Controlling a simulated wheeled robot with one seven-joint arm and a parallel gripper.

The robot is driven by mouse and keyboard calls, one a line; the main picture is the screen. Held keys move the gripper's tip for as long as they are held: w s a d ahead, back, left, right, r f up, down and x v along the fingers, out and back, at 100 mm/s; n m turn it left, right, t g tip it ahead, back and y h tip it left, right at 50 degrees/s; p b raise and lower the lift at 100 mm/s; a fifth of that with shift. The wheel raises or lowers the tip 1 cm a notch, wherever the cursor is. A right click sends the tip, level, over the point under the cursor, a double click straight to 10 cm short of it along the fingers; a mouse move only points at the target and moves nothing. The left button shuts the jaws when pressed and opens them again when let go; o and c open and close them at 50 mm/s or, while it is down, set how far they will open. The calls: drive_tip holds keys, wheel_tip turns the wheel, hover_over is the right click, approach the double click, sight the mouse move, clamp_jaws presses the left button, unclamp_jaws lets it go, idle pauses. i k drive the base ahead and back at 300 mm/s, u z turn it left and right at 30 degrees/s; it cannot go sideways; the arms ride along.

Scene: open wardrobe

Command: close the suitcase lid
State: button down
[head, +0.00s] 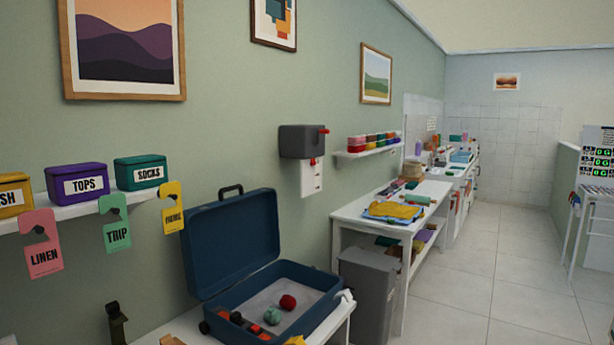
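A dark blue suitcase stands open on a white table at the lower middle of the head view. Its lid (232,243) is raised, nearly upright and leaning back toward the green wall. A handle (231,190) shows on the lid's upper edge. The suitcase base (318,281) has a grey interior holding a dark red ball (288,302), a green ball (272,316) and several small red and orange items at its left end. My gripper is not in view.
A shelf (75,212) with labelled boxes and hanging tags is left of the lid. A grey bin (372,285) stands right of the suitcase, before a white table (385,222). The tiled floor (470,300) at right is clear.

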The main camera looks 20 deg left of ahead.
sight(224, 242)
drive_tip(key=z, duration=0.05)
drive_tip(key=i, duration=1.55)
drive_tip(key=u, duration=0.85)
drive_tip(key=i, duration=1.05)
drive_tip(key=u, duration=0.95)
